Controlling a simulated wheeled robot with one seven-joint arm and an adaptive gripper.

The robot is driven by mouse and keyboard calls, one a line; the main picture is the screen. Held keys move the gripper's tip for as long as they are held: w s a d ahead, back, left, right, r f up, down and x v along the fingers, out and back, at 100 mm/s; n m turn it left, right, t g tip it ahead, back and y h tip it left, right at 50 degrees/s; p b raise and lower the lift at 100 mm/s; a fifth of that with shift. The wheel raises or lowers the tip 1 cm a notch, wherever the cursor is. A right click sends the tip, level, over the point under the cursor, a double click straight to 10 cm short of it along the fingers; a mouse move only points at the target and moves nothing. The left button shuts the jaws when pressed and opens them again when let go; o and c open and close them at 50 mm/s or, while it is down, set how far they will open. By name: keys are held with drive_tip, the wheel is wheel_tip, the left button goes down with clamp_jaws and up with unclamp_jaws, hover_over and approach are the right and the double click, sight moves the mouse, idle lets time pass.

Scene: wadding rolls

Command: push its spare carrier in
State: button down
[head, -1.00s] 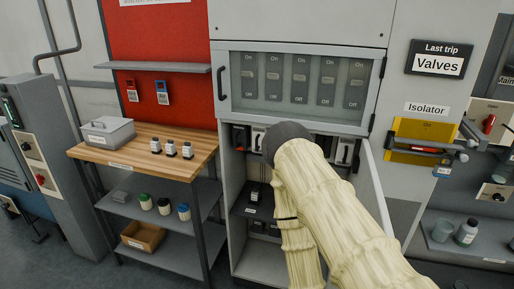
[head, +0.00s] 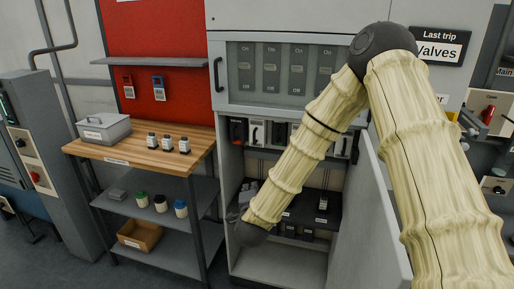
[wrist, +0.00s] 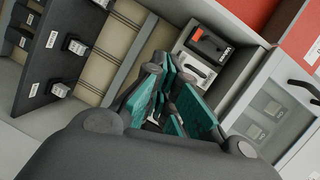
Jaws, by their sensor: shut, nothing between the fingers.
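The open cabinet (head: 283,262) holds a row of carriers under its switch panel. At the row's left end is a black carrier (head: 237,130), also in the wrist view (wrist: 210,44). My gripper (head: 246,190) is shut and empty at the cabinet's left side, below the row. Its teal-padded fingers (wrist: 168,84) point towards the row. My forearm hides part of the row and shelf.
The cabinet door (head: 366,215) stands open on the right, beside my arm. A wooden bench (head: 125,158) with a grey box (head: 103,128) and several small bottles stands to the left. The switch panel (head: 262,105) is above the opening.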

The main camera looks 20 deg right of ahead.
wheel_tip(320, 180, up, 9)
drive_tip(key=w+d+m+t+h, duration=0.1)
drive_tip(key=w+d+m+h, duration=0.1)
drive_tip(key=m, duration=0.2)
drive_tip(key=shift+w+f+h, duration=0.2)
drive_tip(key=shift+w+h, duration=0.1)
drive_tip(key=shift+w, duration=0.1)
drive_tip(key=p, duration=0.3)
approach(261, 135)
drive_tip(key=w, duration=0.4)
drive_tip(key=shift+d+f, duration=0.15)
drive_tip(key=shift+d, duration=0.1)
drive_tip(key=b+x, duration=0.1)
drive_tip(key=x, duration=0.1)
drive_tip(key=b+x, duration=0.1)
drive_tip(key=x, duration=0.1)
drive_tip(key=shift+s+d+f, duration=0.1)
drive_tip(key=shift+s+d, duration=0.1)
drive_tip(key=shift+d, duration=0.2)
drive_tip(key=shift+r, duration=0.2)
